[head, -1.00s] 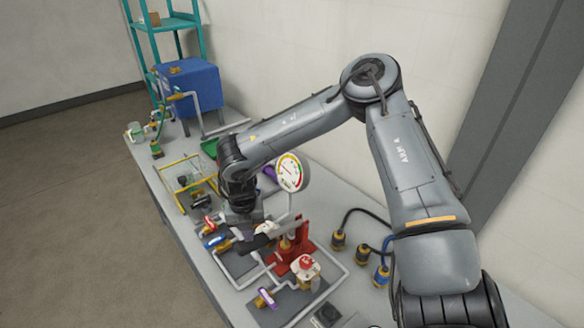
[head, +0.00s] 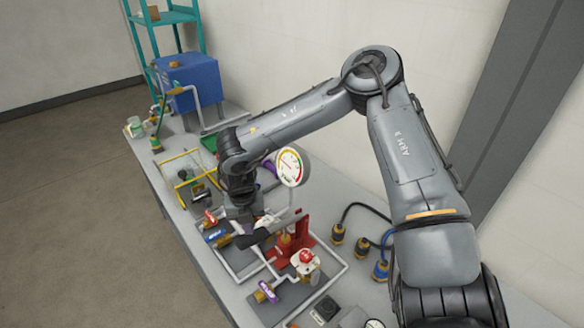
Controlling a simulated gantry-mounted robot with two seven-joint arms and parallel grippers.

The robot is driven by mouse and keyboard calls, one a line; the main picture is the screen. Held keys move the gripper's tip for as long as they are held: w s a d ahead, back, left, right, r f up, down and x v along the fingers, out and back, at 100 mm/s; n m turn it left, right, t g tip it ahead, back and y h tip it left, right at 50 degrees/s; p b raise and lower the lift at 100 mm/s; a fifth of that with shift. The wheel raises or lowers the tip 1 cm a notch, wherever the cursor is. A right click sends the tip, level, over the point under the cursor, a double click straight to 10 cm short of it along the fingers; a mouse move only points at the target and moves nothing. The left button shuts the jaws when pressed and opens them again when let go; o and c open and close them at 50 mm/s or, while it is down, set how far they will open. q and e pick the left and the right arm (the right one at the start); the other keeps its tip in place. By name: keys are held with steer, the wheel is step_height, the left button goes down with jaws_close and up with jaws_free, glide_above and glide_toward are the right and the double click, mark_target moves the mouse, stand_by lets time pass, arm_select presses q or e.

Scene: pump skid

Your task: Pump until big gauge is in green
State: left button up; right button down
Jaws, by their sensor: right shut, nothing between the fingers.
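The big gauge (head: 290,167) is a round white dial with a coloured band that includes green, on a stem above the bench. Its needle is too small to read surely. The red pump (head: 303,231) stands below it, with a pale lever reaching left from its top. My right gripper (head: 252,240) hangs from above at the left of the pump, close to the lever. It is shut with nothing between its fingers. I cannot tell whether it touches the lever. My left gripper is not in view.
A valve with a red knob (head: 306,257) and a purple-handled valve (head: 266,291) stand in front of the pump. Red and blue handles lie left of the gripper. A blue tank (head: 187,82) is at the back. Hoses with brass ends (head: 338,234) lie right.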

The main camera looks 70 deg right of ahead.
mark_target(250, 238)
steer(key=shift+f+b, duration=2.5)
steer(key=shift+f, duration=0.35)
steer(key=shift+f+b, duration=1.05)
steer(key=shift+f, duration=0.05)
step_height(250, 238, up, 8)
steer(key=p, duration=0.5)
steer(key=shift+r, duration=0.1)
